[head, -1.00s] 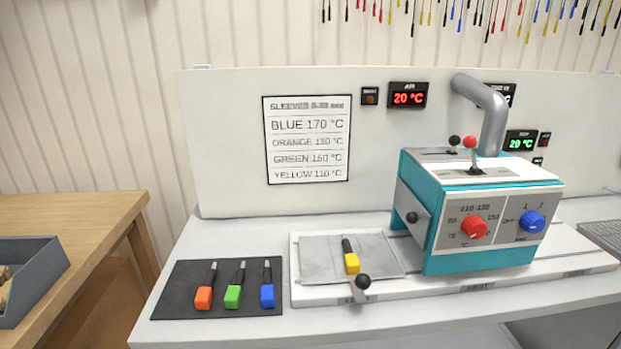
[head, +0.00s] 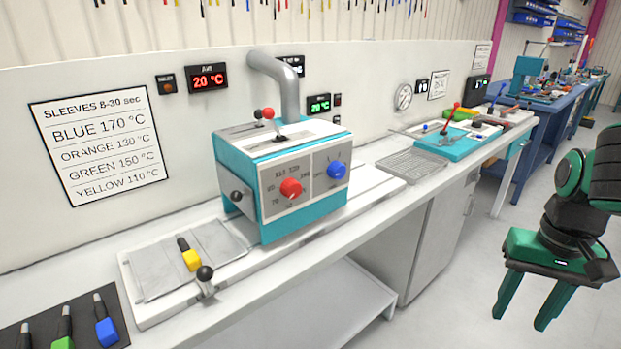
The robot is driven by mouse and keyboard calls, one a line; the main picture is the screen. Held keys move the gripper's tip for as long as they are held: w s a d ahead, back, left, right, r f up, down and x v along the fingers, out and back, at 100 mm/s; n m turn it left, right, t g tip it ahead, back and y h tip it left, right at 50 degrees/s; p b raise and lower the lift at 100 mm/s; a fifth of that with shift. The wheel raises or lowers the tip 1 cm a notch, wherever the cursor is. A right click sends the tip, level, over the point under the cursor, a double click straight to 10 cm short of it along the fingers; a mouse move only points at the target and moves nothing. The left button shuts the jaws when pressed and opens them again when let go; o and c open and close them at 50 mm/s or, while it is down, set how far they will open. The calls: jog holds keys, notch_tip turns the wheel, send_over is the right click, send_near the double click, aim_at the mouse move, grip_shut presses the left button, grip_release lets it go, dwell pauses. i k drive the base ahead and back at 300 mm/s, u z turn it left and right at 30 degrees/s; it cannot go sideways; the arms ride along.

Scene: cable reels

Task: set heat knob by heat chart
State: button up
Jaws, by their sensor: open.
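The heat chart (head: 97,147) hangs on the white back panel at left. It reads Blue 170 °C, Orange 130 °C, Green 150 °C, Yellow 110 °C. The red heat knob (head: 291,188) is on the grey front of the teal heater box (head: 285,178), with a temperature scale around it. A blue knob (head: 336,169) sits to its right. A yellow-sleeved cable piece (head: 190,257) lies on the tray (head: 160,278) left of the heater. My gripper (head: 524,312) is open and empty, pointing down at the right, well apart from the knobs.
A red display (head: 207,78) reads 20 °C and a green one (head: 319,103) reads 20 °C. A dark mat (head: 85,312) with sleeved pieces is at lower left. A black-ball lever (head: 205,275) stands at the tray's front. A wire rack (head: 411,165) lies right of the heater.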

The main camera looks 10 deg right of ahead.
aim_at(290, 188)
jog(key=z, duration=1.65)
jog(key=k, duration=1.05)
jog(key=u, duration=1.5)
